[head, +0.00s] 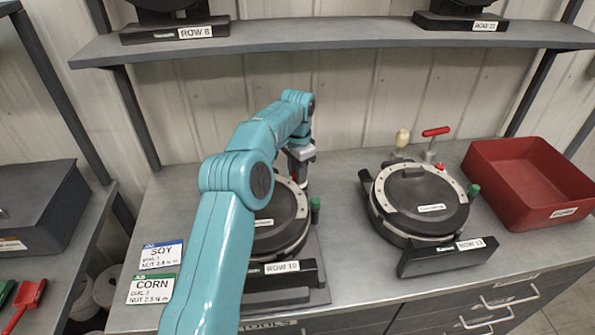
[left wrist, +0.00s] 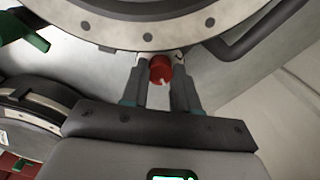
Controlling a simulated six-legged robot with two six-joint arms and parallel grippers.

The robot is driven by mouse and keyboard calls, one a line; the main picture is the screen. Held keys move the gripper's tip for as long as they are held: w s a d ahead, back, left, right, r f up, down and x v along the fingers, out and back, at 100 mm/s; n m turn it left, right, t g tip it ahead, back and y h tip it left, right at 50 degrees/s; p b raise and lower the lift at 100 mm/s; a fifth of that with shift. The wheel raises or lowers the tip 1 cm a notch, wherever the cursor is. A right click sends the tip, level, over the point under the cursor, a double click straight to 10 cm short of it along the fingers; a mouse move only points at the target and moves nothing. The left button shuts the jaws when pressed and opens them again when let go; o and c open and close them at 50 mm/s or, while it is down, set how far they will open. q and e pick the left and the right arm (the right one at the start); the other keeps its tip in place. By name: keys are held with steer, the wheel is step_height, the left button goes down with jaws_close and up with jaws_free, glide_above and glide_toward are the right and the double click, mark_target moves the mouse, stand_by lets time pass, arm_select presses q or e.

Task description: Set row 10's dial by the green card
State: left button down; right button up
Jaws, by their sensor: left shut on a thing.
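The row 10 seed meter (head: 270,225) is a dark round disc housing with a pale rim, partly hidden behind my left arm. Its label (head: 282,267) faces front. My left gripper (head: 299,160) is at the meter's back edge. In the left wrist view its fingers (left wrist: 160,76) are shut on a small red dial knob (left wrist: 160,68) with a white mark, beside the meter's pale rim (left wrist: 150,32). The dial's scale is not readable. The green card (head: 152,289), headed CORN, lies at the bench's left front; its small print is hard to read. My right gripper is not in view.
A blue SOY card (head: 161,254) lies behind the green card. A second meter (head: 421,200) stands to the right, with a red T-handled tool (head: 434,137) behind it and a red bin (head: 530,184) beyond. A shelf (head: 340,42) runs above the bench.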

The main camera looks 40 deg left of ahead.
arm_select(q)
steer(key=shift+r+n+p, duration=0.15)
steer(key=shift+n+p, duration=0.6)
steer(key=shift+n, duration=0.25)
steer(key=n+p, duration=0.1)
steer(key=n, duration=0.1)
steer(key=shift+n, duration=0.3)
steer(key=n, duration=0.3)
steer(key=shift+n+p, duration=0.3)
steer(key=shift+p, duration=0.1)
steer(key=shift+n, duration=1.8)
steer(key=c, duration=0.8)
jaws_free()
steer(key=shift+c, duration=0.2)
